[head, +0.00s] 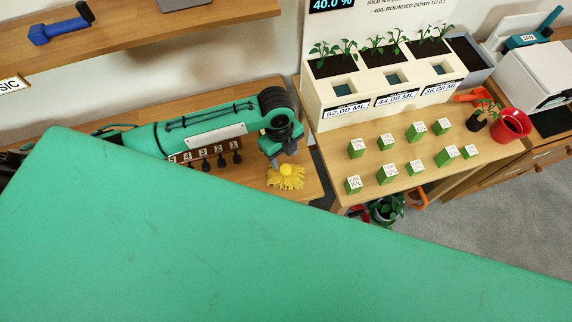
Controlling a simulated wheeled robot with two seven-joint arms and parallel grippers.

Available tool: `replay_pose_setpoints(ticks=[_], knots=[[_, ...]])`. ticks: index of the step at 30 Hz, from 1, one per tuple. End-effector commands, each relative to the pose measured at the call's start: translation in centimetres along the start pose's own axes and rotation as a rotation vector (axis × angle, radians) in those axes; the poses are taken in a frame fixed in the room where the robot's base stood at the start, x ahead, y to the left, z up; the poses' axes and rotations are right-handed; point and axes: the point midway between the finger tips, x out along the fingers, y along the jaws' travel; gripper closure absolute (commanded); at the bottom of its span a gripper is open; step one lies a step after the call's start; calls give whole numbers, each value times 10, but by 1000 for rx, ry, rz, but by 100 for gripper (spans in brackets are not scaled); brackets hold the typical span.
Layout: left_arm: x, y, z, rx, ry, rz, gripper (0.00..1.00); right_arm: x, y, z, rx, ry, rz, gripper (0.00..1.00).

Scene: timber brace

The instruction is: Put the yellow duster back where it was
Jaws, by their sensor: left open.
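The yellow duster (286,178) lies on the wooden shelf top, near its right end in the head view. It has a shaggy fringe and a small round yellow knob on top. My left gripper (283,160) points down just above the duster, with its jaws open. I cannot tell whether the fingers touch the knob. My right gripper is not in view.
To the right, a table (340,178) holds several green labelled blocks, a white planter (385,80) and a red pot (511,126). The lower part of the view is blocked.

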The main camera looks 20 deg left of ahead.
Motion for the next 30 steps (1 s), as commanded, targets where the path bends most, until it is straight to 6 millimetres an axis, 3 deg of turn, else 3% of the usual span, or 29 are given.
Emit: replay_pose_setpoints(ticks=[4, 9, 30], knots=[[-22, 0, 1, 0, -1, -2, 47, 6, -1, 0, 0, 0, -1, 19], [-33, 0, 0, 0, -1, 0, 47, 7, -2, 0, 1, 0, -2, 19], [-34, 0, 0, -1, 0, 1, 47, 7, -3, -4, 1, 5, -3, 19]])
